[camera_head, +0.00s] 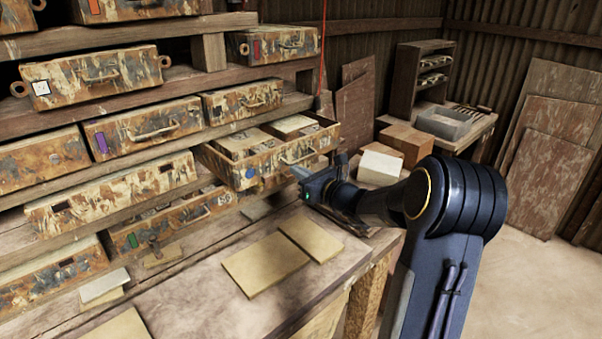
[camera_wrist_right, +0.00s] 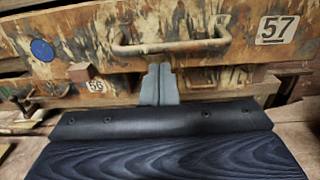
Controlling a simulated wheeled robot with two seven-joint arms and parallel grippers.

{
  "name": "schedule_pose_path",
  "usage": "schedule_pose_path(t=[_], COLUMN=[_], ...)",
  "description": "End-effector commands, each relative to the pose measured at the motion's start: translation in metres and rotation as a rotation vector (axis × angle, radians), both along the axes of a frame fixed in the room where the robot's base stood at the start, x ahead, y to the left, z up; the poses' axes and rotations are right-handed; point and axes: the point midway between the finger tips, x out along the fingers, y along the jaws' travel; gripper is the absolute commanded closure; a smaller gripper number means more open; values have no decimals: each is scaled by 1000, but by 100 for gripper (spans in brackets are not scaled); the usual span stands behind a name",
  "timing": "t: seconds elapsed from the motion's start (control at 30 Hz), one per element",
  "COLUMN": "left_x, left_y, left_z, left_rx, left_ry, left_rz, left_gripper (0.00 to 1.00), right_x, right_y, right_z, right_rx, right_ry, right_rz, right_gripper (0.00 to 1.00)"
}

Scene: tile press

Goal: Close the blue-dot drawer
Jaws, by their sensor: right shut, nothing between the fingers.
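The blue-dot drawer (camera_head: 265,159) is pulled out of the rack in the head view, with tiles lying inside it. Its rusty front carries a blue dot (camera_head: 250,173) on the left and a bar handle (camera_head: 298,157). In the right wrist view the drawer front (camera_wrist_right: 200,58) fills the upper part, with the blue dot (camera_wrist_right: 42,50) at left and the handle (camera_wrist_right: 170,46) at the middle. My right gripper (camera_head: 297,172) is shut and empty, its fingertips (camera_wrist_right: 159,72) just below the handle at the drawer front; contact is unclear. My left gripper is not in view.
Other drawers with coloured marks fill the rack, including a purple-marked one (camera_head: 145,130) and a green-marked one (camera_head: 165,222) partly out. Flat tiles (camera_head: 265,262) lie on the bench (camera_head: 190,290) below. Cardboard boxes (camera_head: 405,142) stand behind my right arm.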

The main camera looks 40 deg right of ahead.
Motion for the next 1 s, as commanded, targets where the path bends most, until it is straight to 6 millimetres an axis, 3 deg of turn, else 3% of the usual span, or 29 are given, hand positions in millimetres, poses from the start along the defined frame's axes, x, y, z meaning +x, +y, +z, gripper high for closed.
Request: schedule_pose_path(t=[0.13,0.4,0.5,0.63,1.0], left_x=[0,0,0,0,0], left_y=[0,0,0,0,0], left_z=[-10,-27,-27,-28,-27], left_rx=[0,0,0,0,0], left_ry=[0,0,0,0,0], left_rz=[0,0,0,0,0], left_gripper=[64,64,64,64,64], right_x=[20,93,110,120,120], right_y=[2,10,12,12,12], right_z=[-4,-2,0,1,4], right_rx=[-1,1,1,1,2], right_ry=[-2,-3,-3,-2,-8], right_rz=[4,6,6,3,2], right_gripper=[100,100,100,100,100])
